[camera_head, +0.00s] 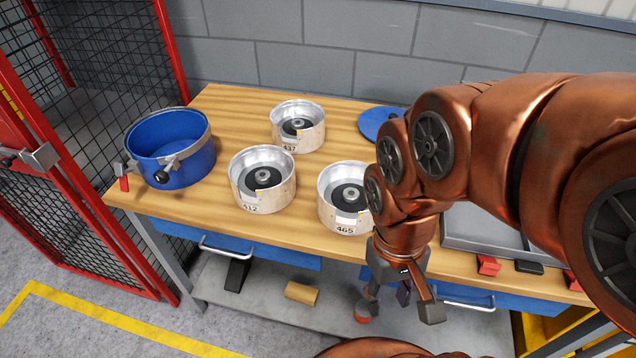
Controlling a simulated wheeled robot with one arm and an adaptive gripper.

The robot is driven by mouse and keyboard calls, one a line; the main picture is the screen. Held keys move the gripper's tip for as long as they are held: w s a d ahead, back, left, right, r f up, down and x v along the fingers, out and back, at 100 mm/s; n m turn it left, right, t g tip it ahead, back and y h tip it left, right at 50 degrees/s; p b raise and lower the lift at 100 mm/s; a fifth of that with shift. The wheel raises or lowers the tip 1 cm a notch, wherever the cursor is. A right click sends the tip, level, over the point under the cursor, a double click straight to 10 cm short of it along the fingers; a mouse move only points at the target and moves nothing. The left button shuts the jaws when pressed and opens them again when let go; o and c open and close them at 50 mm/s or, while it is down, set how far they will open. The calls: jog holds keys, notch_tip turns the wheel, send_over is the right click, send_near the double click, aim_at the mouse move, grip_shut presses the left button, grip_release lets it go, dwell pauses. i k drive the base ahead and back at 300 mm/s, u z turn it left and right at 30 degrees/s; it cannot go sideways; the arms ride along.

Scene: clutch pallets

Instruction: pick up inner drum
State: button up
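Three silver drums with dark hubs stand upright on the wooden workbench (235,110). The drum marked 437 (308,139) is at the back, the drum marked 412 (270,199) is front left, and the drum marked 465 (337,215) is front right. Which one is the inner drum, I cannot tell. My gripper (398,314) points down in front of the bench edge, to the right of and nearer than drum 465. Its fingers are spread apart with nothing between them. My arm hides a little of drum 465's right side.
An open blue drum (190,169) with clamps stands at the bench's left end. A blue disc (374,124) lies at the back, partly behind my arm. A grey tray (480,244) lies at right. Red mesh fencing (85,215) borders the left; a block wall stands behind.

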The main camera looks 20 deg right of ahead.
aim_at(262, 178)
jog(key=z, duration=0.05)
jog(key=k, duration=1.05)
jog(key=u, duration=0.85)
jog(key=i, duration=1.1)
jog(key=z, duration=0.8)
